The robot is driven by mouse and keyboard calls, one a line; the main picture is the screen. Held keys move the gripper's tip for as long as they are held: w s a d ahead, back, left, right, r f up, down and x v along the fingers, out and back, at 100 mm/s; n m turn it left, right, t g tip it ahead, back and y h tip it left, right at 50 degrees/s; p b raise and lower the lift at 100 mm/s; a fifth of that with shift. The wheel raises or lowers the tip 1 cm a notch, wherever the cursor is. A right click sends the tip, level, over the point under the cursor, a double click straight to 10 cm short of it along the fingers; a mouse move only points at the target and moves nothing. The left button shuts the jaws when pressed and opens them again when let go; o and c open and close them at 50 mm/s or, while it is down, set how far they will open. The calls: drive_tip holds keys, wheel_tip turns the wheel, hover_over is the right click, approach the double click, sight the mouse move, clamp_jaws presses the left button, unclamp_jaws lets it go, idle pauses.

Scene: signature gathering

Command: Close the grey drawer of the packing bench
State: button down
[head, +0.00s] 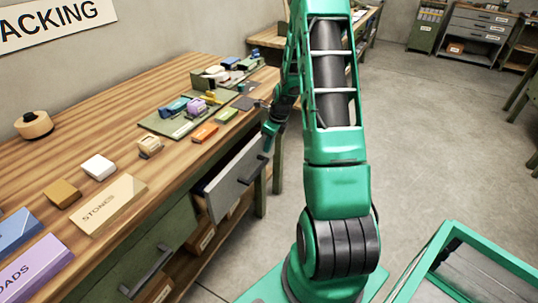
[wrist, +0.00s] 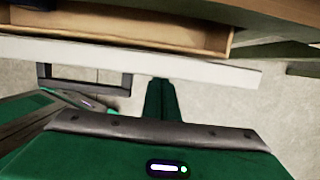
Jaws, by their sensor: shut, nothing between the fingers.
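The grey drawer (head: 232,182) of the packing bench stands pulled out, its front apart from the bench. In the wrist view its front (wrist: 205,67) shows as a pale strip, with its wooden inside (wrist: 130,33) beyond. Its dark handle (wrist: 85,82) is to the left of my fingers there. My gripper (head: 268,138) is at the far end of the drawer front. In the wrist view its fingers (wrist: 160,97) are together, empty, and point at the drawer front. I cannot tell whether they touch it.
The packing bench top (head: 110,100) holds blocks, a tape roll (head: 34,125) and a green mat (head: 165,127) with small items. A green drawer (head: 150,250) is nearer. A green-framed cart (head: 450,235) stands at the lower right. The floor (head: 430,130) beyond my arm is mostly clear.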

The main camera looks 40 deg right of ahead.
drive_tip(key=w, duration=0.1)
drive_tip(key=w+a, duration=0.1)
drive_tip(key=w, duration=0.1)
drive_tip(key=w+a, duration=0.1)
drive_tip(key=w, duration=0.1)
drive_tip(key=shift+w+a+r, duration=0.1)
drive_tip(key=shift+w+a, duration=0.2)
drive_tip(key=shift+w, duration=0.3)
drive_tip(key=shift+w+a, duration=0.1)
drive_tip(key=shift+w, duration=0.1)
drive_tip(key=s, duration=0.1)
drive_tip(key=s+d, duration=0.1)
drive_tip(key=s, duration=0.1)
drive_tip(key=s+d, duration=0.1)
drive_tip(key=shift+s, duration=0.2)
drive_tip(key=v, duration=0.9)
drive_tip(key=shift+s+r, duration=0.35)
drive_tip(key=shift+s, duration=0.05)
